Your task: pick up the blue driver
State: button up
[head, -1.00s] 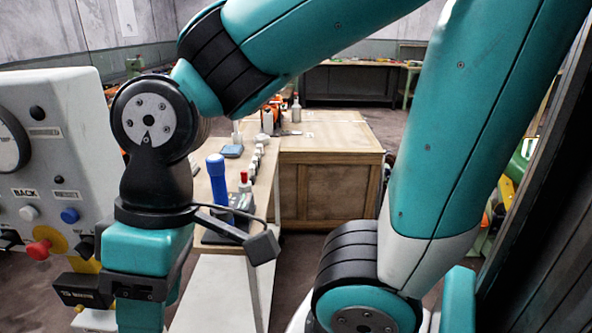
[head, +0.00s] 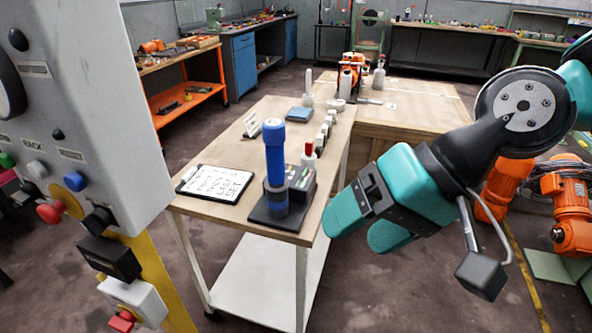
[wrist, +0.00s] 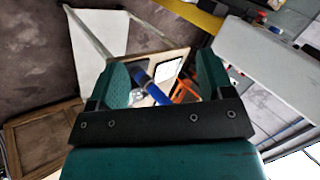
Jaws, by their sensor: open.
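The blue driver (head: 274,152) stands upright in a black dock (head: 284,210) near the front edge of the wooden-topped cart, in the head view. My gripper (head: 358,230) is to its right, off the cart's right edge and apart from the driver, with its teal fingers pointing left. The wrist view shows the gripper (wrist: 163,75) with its fingers spread and nothing held. Through the gap the blue driver (wrist: 155,92) appears beyond the fingers, partly hidden by the gripper's dark bar.
A clipboard (head: 214,184) lies left of the dock. A red-capped bottle (head: 308,157) and several small white items (head: 325,130) stand behind and right. A grey control panel (head: 85,110) fills the left foreground. Orange machinery (head: 572,218) is at the far right.

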jog(key=w+a+f+m+t+y+b, duration=0.3)
jog(key=w+a+f+m+y+b, duration=0.15)
jog(key=w+f+m+b, duration=0.35)
jog(key=m+t+b, duration=0.6)
jog(key=m+t, duration=0.3)
jog(key=m, duration=1.2)
send_near(281, 169)
jog(key=shift+m+t, duration=0.3)
jog(key=p+x, duration=0.2)
jog(key=p, duration=0.2)
jog(key=p+x, duration=0.2)
jog(key=p, duration=0.3)
jog(key=p+x, duration=0.2)
jog(key=p, duration=0.3)
jog(key=shift+a+f, duration=0.1)
jog(key=shift+f, duration=0.2)
jog(key=shift+w+a+f, duration=0.15)
jog(key=shift+w+a, duration=0.05)
jog(key=shift+a, duration=0.05)
jog(key=p, duration=0.5)
jog(key=shift+w+a+r, duration=0.25)
jog(key=shift+w+r, duration=0.15)
jog(key=p, duration=0.3)
jog(key=shift+w+a, duration=0.1)
jog(key=shift+w, duration=0.05)
jog(key=p, duration=0.4)
jog(key=shift+a, duration=0.15)
